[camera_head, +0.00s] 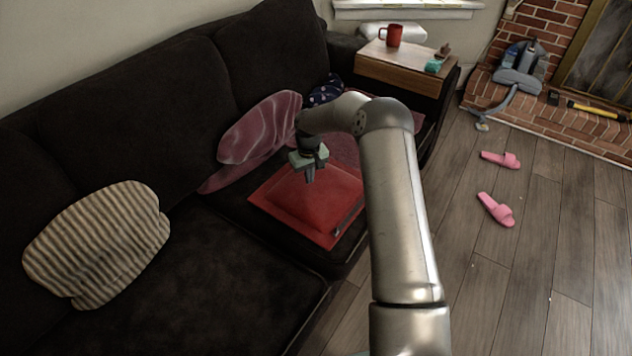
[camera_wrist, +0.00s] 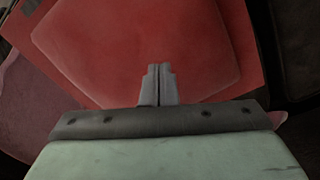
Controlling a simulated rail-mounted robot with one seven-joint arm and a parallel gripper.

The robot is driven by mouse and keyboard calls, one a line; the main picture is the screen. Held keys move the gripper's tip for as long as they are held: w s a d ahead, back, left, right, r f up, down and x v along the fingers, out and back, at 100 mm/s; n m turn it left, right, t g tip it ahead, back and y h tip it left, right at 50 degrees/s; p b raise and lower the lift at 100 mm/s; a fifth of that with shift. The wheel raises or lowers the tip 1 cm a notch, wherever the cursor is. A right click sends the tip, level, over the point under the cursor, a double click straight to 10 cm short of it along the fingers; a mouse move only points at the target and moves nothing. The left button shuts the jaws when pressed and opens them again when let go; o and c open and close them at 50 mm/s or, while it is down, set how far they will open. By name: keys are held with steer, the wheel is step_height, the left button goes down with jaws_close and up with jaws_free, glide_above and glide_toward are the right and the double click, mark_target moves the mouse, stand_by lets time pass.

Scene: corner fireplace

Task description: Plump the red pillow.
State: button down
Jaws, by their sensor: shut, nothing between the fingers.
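The red pillow (camera_head: 290,208) lies flat on the right seat of the dark sofa, a square with a flat border around a raised middle. My gripper (camera_head: 309,178) is above the pillow's far part, pointing down, with its fingers shut and empty. In the wrist view the red pillow (camera_wrist: 150,35) fills most of the upper picture, and the shut fingertips (camera_wrist: 159,70) show in front of it. I cannot tell whether the fingertips touch the pillow. My arm hides part of the pillow's right side in the head view.
A pink-mauve blanket (camera_head: 258,130) lies behind the pillow. A striped cushion (camera_head: 98,243) rests at the left of the sofa (camera_head: 215,265). A wooden side table (camera_head: 405,68) holds a red mug (camera_head: 391,35). Pink slippers (camera_head: 497,209) lie on the floor.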

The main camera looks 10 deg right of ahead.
mark_target(316, 181)
steer(key=shift+f+b, duration=1)
steer(key=shift+f, duration=0.5)
steer(key=shift+r, duration=0.15)
steer(key=shift+w+d+r+p, duration=0.4)
steer(key=shift+w+d+r, duration=0.8)
steer(key=shift+d+r, duration=0.15)
steer(key=shift+f, duration=0.15)
steer(key=shift+f+b, duration=0.85)
steer(key=shift+f, duration=0.4)
steer(key=shift+r, duration=0.1)
